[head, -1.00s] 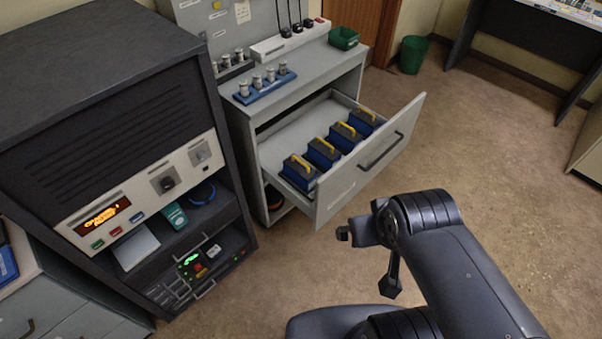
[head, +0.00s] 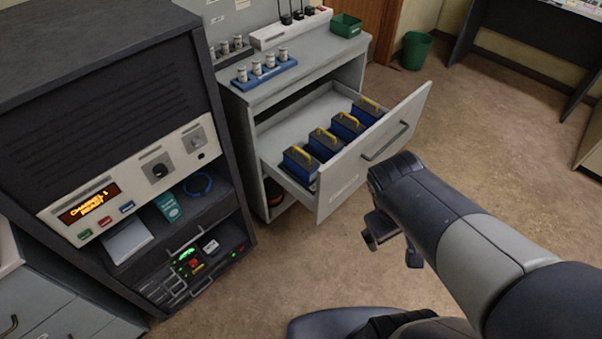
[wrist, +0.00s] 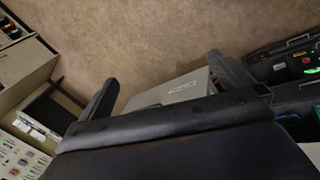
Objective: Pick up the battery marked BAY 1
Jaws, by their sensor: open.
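Several blue batteries with dark tops and yellow handles stand in a row in the open drawer (head: 277,133). The nearest battery (head: 299,164) is at the row's left end, and the farthest battery (head: 368,108) is at the right end. Their markings are too small to read, so I cannot tell which is BAY 1. My gripper (head: 392,249) is open and empty, outside the drawer, to the right of and in front of its front panel. In the wrist view my gripper (wrist: 166,86) has its fingers wide apart. The labelled drawer front (wrist: 172,91) shows between them, and no battery is visible there.
A dark equipment rack (head: 120,100) stands left of the grey cabinet (head: 240,140). On the cabinet top are a blue rack of cylinders (head: 265,73), a white power strip (head: 290,27) and a green bin (head: 346,25). Open floor (head: 480,150) lies to the right.

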